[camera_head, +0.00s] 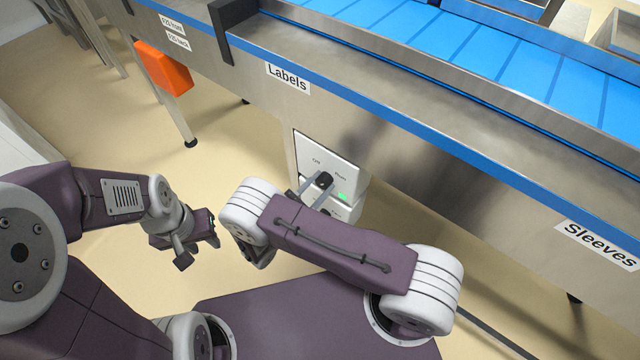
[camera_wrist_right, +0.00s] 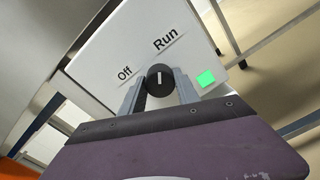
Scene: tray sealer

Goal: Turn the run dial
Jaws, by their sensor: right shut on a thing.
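The run dial (camera_wrist_right: 160,80) is a round black knob with a white line, on a white panel marked "Off" and "Run". The line points up in the right wrist view, toward the word "Run". My right gripper (camera_wrist_right: 160,92) is shut on the dial, one finger on each side. In the head view the dial (camera_head: 324,180) shows at the fingertips of my right gripper (camera_head: 315,188), partly covered by them. A green square (camera_wrist_right: 206,78) glows beside the dial. My left gripper (camera_head: 198,250) hangs empty over the floor, its fingers apart.
The white control box (camera_head: 345,172) sits under the steel conveyor frame (camera_head: 400,120) with its blue belt (camera_head: 500,60). An orange box (camera_head: 163,70) hangs at the left near a machine leg (camera_head: 180,125). The floor around my left gripper is clear.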

